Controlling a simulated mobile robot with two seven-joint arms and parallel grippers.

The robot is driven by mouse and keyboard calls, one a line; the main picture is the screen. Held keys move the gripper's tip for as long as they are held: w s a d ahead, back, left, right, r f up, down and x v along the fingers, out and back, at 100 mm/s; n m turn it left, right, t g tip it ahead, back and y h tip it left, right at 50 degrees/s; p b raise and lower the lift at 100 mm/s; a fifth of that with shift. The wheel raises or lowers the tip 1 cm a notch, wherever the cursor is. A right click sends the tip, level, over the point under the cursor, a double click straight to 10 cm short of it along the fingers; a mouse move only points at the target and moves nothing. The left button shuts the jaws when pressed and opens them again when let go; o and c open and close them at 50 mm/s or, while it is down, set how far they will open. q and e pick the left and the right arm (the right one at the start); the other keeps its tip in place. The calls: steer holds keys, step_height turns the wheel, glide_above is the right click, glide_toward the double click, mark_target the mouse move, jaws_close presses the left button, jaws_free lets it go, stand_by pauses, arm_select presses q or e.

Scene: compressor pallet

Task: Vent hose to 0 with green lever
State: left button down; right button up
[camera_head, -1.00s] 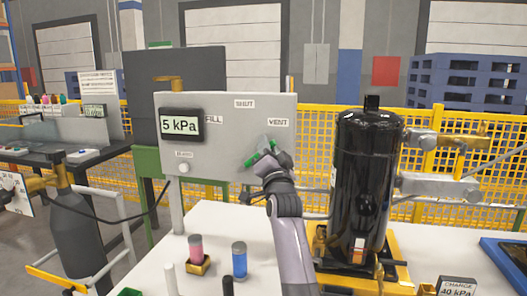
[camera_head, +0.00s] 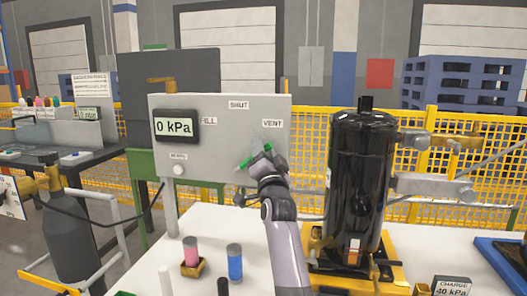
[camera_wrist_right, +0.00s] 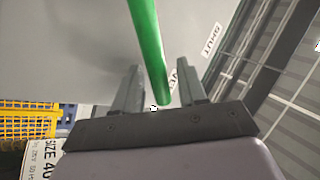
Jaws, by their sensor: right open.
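The green lever (camera_head: 243,163) is on the grey panel (camera_head: 220,145) below the VENT label (camera_head: 272,123). The panel's display (camera_head: 174,126) reads 0 kPa. My right gripper (camera_head: 264,160) is at the lever and covers part of it. In the right wrist view the green lever (camera_wrist_right: 150,45) runs down between the two open fingers of my right gripper (camera_wrist_right: 160,85), with gaps on both sides. I do not see my left gripper.
A black compressor (camera_head: 360,180) stands on a yellow base right of my arm. A pink-banded cylinder (camera_head: 191,250) and a blue cylinder (camera_head: 235,262) stand on the white table (camera_head: 210,225). A gas bottle (camera_head: 70,235) stands at the left.

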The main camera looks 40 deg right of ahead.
steer(key=v, duration=0.7)
steer(key=shift+f, duration=0.1)
stand_by(0.5)
